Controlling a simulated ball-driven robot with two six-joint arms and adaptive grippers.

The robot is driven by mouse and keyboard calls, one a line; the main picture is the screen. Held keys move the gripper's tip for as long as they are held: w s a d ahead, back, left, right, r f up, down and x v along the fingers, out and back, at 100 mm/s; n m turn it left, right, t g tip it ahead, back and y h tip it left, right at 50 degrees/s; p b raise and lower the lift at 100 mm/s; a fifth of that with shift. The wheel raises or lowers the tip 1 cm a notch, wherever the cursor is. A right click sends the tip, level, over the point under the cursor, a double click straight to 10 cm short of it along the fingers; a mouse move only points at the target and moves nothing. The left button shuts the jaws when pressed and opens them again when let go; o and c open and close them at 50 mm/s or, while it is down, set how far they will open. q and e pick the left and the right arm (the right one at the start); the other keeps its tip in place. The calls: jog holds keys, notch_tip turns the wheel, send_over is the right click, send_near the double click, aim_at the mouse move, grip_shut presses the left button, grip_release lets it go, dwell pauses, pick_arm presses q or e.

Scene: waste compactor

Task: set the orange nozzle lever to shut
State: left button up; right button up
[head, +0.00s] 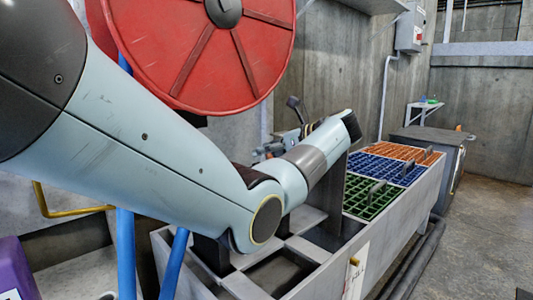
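My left arm crosses the view from the left, and its wrist bends up in the middle. My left gripper (270,149) shows only in part behind that wrist, as small dark and bluish pieces. Its fingers are too small and covered to tell open from shut. A dark paddle-like piece (294,103) sticks up beside it; I cannot tell what it belongs to. I cannot make out the orange nozzle lever or which way it points; my arm may hide it. My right gripper is not in view.
A large red reel (200,45) hangs at the top, close to my arm. A long grey trough (405,205) with green, blue and orange grates runs back to the right. A dark cabinet (443,148) stands beyond it. The floor (485,240) at right is clear.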

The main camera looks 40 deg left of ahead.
pick_arm(q)
grip_shut()
dwell(0.6)
